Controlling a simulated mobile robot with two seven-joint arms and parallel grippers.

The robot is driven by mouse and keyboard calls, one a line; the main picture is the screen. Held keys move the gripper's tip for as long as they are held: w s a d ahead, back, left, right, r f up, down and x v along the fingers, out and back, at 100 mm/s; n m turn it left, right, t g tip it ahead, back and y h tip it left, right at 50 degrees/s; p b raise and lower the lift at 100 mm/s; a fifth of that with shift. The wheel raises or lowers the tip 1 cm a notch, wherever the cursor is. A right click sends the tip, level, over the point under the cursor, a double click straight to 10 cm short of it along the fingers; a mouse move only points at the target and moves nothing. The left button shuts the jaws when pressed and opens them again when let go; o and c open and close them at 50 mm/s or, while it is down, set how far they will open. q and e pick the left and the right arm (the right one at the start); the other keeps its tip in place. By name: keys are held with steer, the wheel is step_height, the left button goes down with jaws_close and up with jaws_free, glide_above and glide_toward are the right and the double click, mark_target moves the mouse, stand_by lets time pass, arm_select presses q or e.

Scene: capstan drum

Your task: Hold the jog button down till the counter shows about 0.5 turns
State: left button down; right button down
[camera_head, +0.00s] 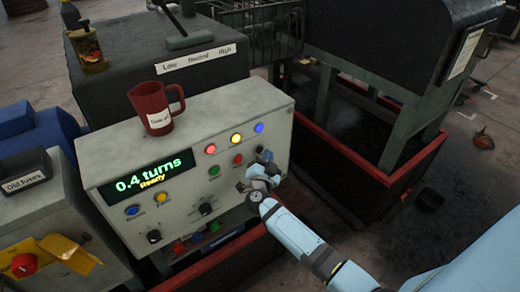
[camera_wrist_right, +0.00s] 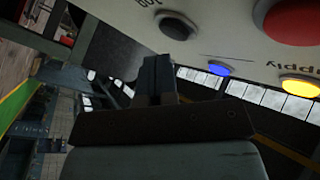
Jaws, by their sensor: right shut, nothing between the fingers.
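My right gripper (camera_head: 262,170) is at the right part of the panel front, right of a red button (camera_head: 238,159) and a green button (camera_head: 214,171). In the right wrist view its fingers (camera_wrist_right: 160,70) are shut and empty. A dark round button (camera_wrist_right: 176,25) sits just beyond the fingertips, beside partly cut-off lettering that may read "Jog". I cannot tell whether the fingertips touch it. In the head view the gripper hides that spot. My left gripper is not in view.
A red mug (camera_head: 152,108) stands on the panel's top. Red, yellow and blue lamps (camera_head: 236,138) line the upper right of the panel, with knobs (camera_head: 205,209) lower down. A red-edged tray (camera_head: 340,150) with a dark machine stands to the right.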

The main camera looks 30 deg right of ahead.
steer(key=shift+s, duration=0.1)
steer(key=s+p, duration=0.1)
steer(key=s, duration=0.1)
steer(key=s+p, duration=0.2)
steer(key=shift+s+d, duration=0.2)
steer(key=shift+s, duration=0.2)
stand_by(0.9)
